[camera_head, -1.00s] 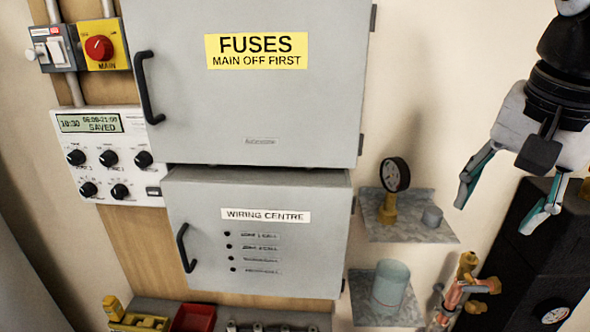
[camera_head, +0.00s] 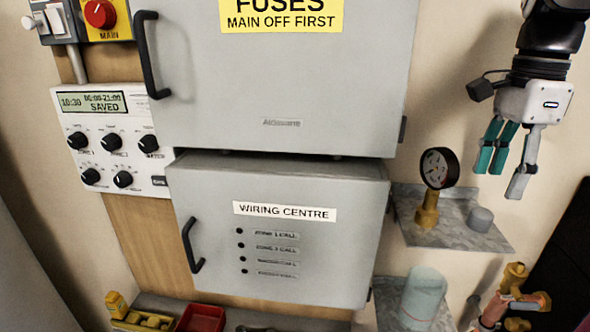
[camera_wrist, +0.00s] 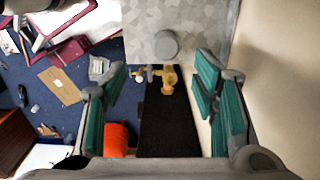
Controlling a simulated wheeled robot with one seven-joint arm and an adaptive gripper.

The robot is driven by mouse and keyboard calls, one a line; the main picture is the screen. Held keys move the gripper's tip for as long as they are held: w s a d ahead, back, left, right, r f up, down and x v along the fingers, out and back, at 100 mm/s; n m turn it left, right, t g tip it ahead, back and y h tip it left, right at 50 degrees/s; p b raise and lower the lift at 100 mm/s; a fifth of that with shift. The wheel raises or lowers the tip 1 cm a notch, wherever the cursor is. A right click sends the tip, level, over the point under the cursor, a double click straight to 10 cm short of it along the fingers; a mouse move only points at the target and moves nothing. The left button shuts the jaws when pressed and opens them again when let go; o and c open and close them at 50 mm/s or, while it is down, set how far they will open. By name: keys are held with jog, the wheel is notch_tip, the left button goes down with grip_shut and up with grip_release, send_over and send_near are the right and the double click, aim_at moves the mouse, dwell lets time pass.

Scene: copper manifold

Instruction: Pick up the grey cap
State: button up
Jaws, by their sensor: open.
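The grey cap (camera_head: 480,218) is a small, short cylinder standing on the upper metal shelf (camera_head: 447,236), to the right of a pressure gauge. In the wrist view the grey cap (camera_wrist: 167,45) shows round from above on the grey shelf (camera_wrist: 205,14), beyond the fingertips and near the middle. My gripper (camera_head: 511,172) is open and empty, its teal-padded fingers pointing down, above and to the right of the cap in the head view. In the wrist view the open fingers of my gripper (camera_wrist: 163,78) frame the gap below the cap.
The pressure gauge (camera_head: 436,169) on its brass fitting stands left of the cap. A lower shelf holds a blue-grey cylinder (camera_head: 423,294). Copper pipework with brass valves (camera_head: 513,300) is at lower right. The wiring centre box (camera_head: 285,235) is to the left.

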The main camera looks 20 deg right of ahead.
aim_at(483, 212)
jog(key=f, duration=0.7)
jog(key=shift+w+f, duration=0.1)
jog(key=shift+w, duration=0.3)
jog(key=c, duration=0.9)
